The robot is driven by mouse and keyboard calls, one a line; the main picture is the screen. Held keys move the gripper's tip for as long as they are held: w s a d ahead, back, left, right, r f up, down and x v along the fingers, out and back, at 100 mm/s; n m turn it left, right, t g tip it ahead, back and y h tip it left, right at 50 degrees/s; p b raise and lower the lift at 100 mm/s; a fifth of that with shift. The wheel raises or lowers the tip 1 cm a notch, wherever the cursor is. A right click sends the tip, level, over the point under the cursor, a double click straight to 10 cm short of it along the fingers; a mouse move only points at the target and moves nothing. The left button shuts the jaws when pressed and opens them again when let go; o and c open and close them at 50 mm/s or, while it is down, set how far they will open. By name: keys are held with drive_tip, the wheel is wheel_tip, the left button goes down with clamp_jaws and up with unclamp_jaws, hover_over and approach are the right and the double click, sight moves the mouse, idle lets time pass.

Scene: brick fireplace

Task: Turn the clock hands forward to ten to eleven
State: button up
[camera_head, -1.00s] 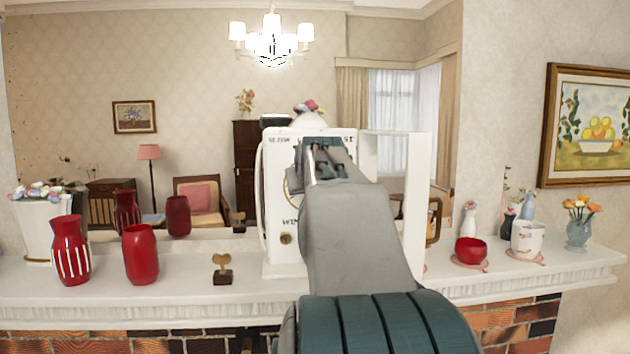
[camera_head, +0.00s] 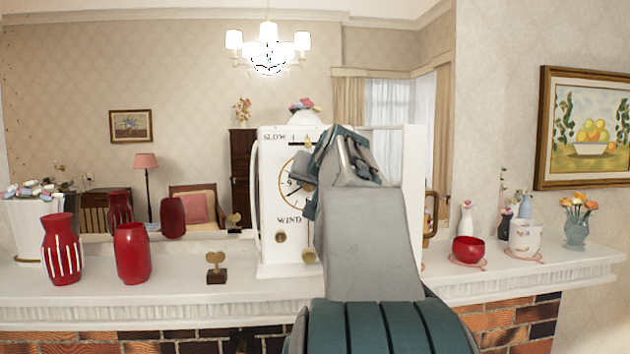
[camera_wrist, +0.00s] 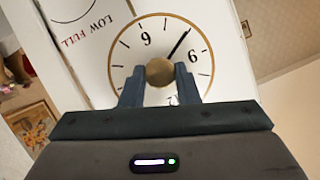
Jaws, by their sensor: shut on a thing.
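The white clock (camera_head: 283,245) stands on the mantel, with "SLOW" and "WIND" lettering on its front. Its gold-ringed dial (camera_head: 286,186) is partly hidden behind my arm in the head view. In the wrist view the dial (camera_wrist: 205,80) appears roughly upside down. A round brass knob (camera_wrist: 160,71) sits at its centre, between the fingers of my gripper (camera_wrist: 159,78), which is shut on it. One dark hand (camera_wrist: 178,43) points from the knob towards the upper right, between the 6 and 9 numerals. The other hand cannot be made out. The gripper (camera_head: 308,185) hides part of the face.
A small brass key-shaped ornament (camera_head: 216,268) and red vases (camera_head: 131,254) stand left of the clock. A red bowl (camera_head: 468,250) and a white cup (camera_head: 526,238) stand right. A mirror behind reflects the room. Bare mantel lies between the ornament and clock.

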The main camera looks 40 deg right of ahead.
drive_tip(key=shift+r, duration=0.15)
drive_tip(key=o, duration=1)
drive_tip(key=shift+c, duration=0.2)
drive_tip(key=shift+s, duration=0.1)
drive_tip(key=b+v, duration=0.2)
drive_tip(key=v, duration=1.2)
